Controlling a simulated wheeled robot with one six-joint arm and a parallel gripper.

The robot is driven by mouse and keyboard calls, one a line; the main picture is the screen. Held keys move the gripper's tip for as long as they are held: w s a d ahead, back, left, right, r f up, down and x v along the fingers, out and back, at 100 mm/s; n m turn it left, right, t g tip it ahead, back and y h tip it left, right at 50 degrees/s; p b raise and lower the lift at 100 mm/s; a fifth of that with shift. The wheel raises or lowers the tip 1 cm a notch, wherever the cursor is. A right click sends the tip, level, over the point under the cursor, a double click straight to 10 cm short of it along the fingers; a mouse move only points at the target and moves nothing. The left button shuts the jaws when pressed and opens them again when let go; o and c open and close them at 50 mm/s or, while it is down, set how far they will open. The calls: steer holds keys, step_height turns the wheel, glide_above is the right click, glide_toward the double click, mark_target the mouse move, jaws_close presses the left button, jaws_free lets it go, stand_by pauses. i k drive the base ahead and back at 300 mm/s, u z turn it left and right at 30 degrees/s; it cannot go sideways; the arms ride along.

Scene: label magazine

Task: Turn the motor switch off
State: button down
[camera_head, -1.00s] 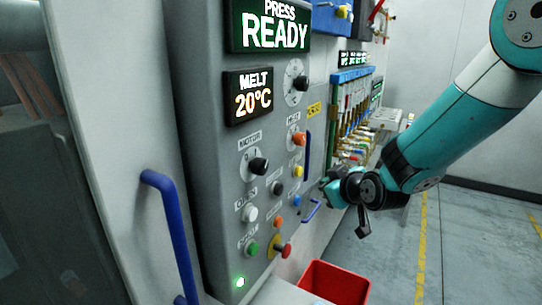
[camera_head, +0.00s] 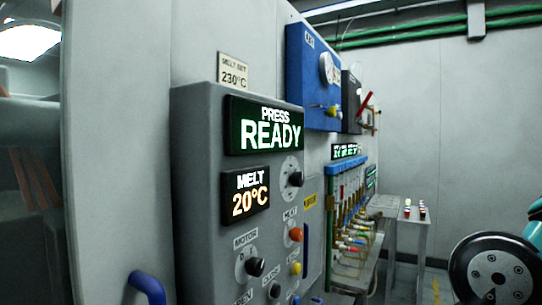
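The motor switch (camera_head: 255,267) is a black rotary knob on a pale round dial, under the label MOTOR, low on the grey control panel (camera_head: 195,190). The knob stands out from the panel toward the right. The marks on its dial are too small to read surely, so I cannot tell its setting. My gripper is outside the picture. Only a teal and dark joint of my arm shows at the lower right, well apart from the panel.
Above the switch are the PRESS READY display (camera_head: 265,128) and the MELT 20°C display (camera_head: 246,194). An orange-red knob (camera_head: 296,234) and a black dial knob (camera_head: 295,179) are nearby. A blue handle (camera_head: 148,286) juts out at lower left. A blue box (camera_head: 313,75) hangs beyond.

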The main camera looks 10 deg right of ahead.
mark_target(255, 266)
steer(key=u, duration=2.15)
steer(key=k, duration=1)
steer(key=z, duration=1.3)
steer(key=i, duration=0.55)
steer(key=z, duration=0.05)
